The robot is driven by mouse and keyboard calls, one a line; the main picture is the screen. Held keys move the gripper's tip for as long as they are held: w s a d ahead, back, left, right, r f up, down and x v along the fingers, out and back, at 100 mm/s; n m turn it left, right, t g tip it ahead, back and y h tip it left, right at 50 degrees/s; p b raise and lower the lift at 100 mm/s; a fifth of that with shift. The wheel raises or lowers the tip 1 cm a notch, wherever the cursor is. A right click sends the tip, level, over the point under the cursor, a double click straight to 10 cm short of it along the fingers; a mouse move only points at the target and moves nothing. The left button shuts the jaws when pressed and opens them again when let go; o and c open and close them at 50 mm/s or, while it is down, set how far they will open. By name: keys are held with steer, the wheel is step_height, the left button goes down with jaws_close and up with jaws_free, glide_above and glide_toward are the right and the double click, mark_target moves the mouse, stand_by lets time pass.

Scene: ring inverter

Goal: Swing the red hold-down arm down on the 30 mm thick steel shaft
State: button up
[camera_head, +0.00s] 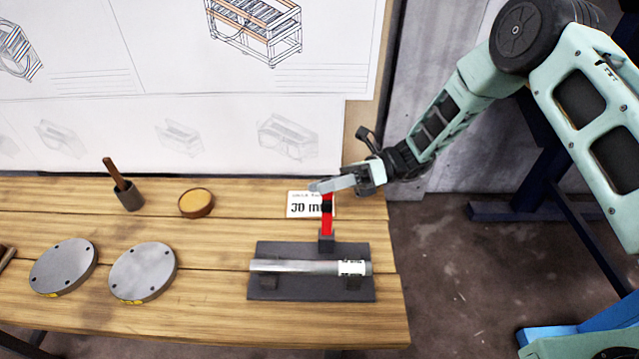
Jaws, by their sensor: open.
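The red hold-down arm (327,222) stands upright on a small dark block at the back of a dark base plate (268,290). The steel shaft (295,267) lies level across two dark supports on that plate, with a white label near its right end. My gripper (325,187) is open at the top of the red arm, reaching in from the right. Its fingers overlap the arm's upper end in the picture; I cannot tell whether they touch it.
A white card (300,205) reading "30 mm", partly covered, stands behind the red arm. The wooden bench (215,310) ends just right of the plate.

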steer(key=shift+x, duration=0.8)
jaws_close()
